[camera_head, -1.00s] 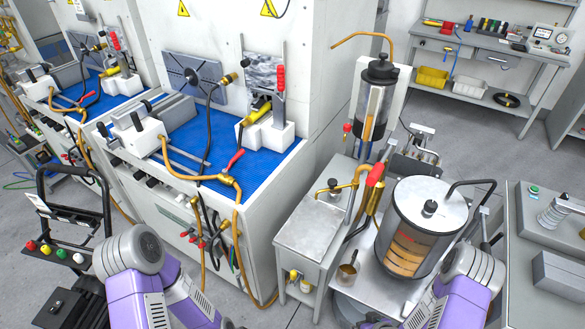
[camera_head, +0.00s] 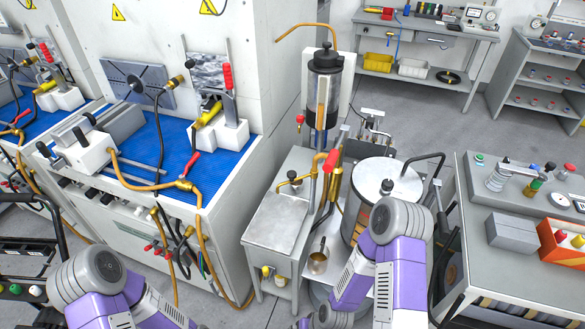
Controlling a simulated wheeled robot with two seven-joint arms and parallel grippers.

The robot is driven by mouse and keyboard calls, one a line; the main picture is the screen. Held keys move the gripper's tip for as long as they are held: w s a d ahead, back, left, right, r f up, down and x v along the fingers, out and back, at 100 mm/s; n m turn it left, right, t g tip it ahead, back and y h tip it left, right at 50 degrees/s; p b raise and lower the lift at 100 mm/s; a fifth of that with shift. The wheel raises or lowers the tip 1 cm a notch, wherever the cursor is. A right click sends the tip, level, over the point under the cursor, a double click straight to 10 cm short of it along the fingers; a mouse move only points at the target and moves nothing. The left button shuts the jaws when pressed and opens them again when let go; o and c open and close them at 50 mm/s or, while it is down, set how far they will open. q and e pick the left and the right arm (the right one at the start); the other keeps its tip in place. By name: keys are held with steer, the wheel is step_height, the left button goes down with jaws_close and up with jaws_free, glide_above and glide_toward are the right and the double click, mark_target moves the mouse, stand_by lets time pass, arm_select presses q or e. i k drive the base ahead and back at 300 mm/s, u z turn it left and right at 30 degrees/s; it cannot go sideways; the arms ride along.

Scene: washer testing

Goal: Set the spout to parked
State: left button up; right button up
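A brass pipe with a red-handled lever (camera_head: 333,160) stands lower, between a grey cabinet and a round glass tank (camera_head: 385,180) with a pale lid. I cannot tell for sure which of these is the spout. My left arm's links are at the bottom left. Neither gripper shows.
The grey cabinet (camera_head: 280,218) with a small brass tap stands left of the tank. A metal cup (camera_head: 317,262) sits beside it. A washer bench with a blue mat (camera_head: 175,150) is at left. A grey console (camera_head: 470,210) stands at right. Open floor lies behind the tank.

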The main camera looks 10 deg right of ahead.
mark_target(291, 174)
steer(key=k, duration=0.65)
steer(key=u, duration=0.65)
steer(key=i, duration=1.45)
steer(key=z, duration=0.65)
